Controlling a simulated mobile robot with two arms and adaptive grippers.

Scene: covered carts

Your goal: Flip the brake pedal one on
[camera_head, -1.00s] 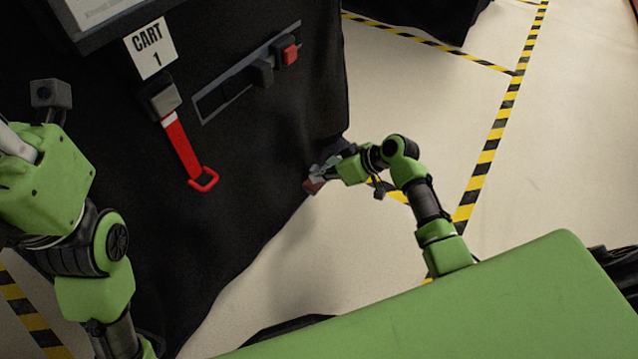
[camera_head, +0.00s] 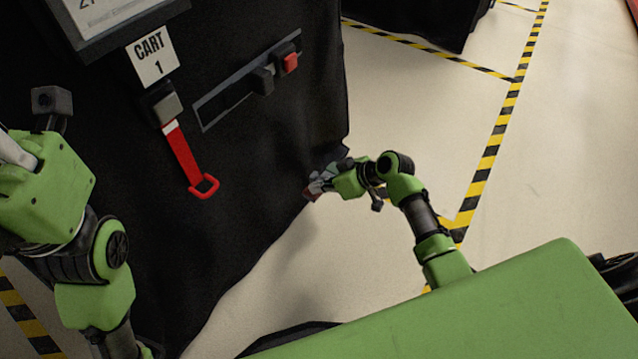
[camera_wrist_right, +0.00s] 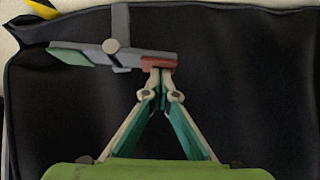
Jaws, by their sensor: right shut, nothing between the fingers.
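The brake pedal (camera_wrist_right: 110,49) is a grey bar with a red end (camera_wrist_right: 161,62) and a green end (camera_wrist_right: 69,57), on a grey post low on the black covered cart. In the right wrist view it is slightly tilted, red end lower. My right gripper (camera_wrist_right: 158,74) is shut and empty, with its fingertips right at the red end; contact is unclear. In the head view the pedal's red end (camera_head: 310,193) shows just ahead of my right gripper (camera_head: 322,185). My left gripper is partly in view at the left edge, its fingertips not clearly seen.
The cart carries a "CART 1" label (camera_head: 152,57), a red strap handle (camera_head: 204,187) and a slotted panel with a red button (camera_head: 290,62). Pale floor with yellow-black tape (camera_head: 508,110) is open to the right. Another black covered cart (camera_head: 430,22) stands behind.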

